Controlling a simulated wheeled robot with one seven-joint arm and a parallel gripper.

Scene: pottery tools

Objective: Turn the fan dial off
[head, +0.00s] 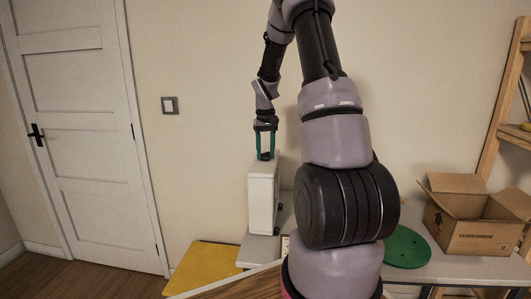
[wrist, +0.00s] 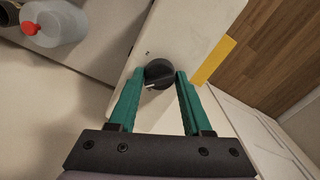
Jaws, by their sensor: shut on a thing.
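The fan dial (wrist: 158,73) is a round black knob with a short white pointer mark, on the top face of a white box-shaped fan housing (wrist: 185,30). In the wrist view the mark points toward the lower left. In the head view the white housing (head: 262,200) stands upright near the wall. My gripper (head: 265,156), with teal fingers, reaches down onto its top from above. In the wrist view my gripper (wrist: 160,76) has one finger on each side of the dial and is shut on it.
A yellow board (head: 208,266) lies at the lower left of the housing. A green round board (head: 407,248) and an open cardboard box (head: 470,222) are at the right. The wrist view shows a pale bottle with a red cap (wrist: 52,22). A white door (head: 80,130) is at the left.

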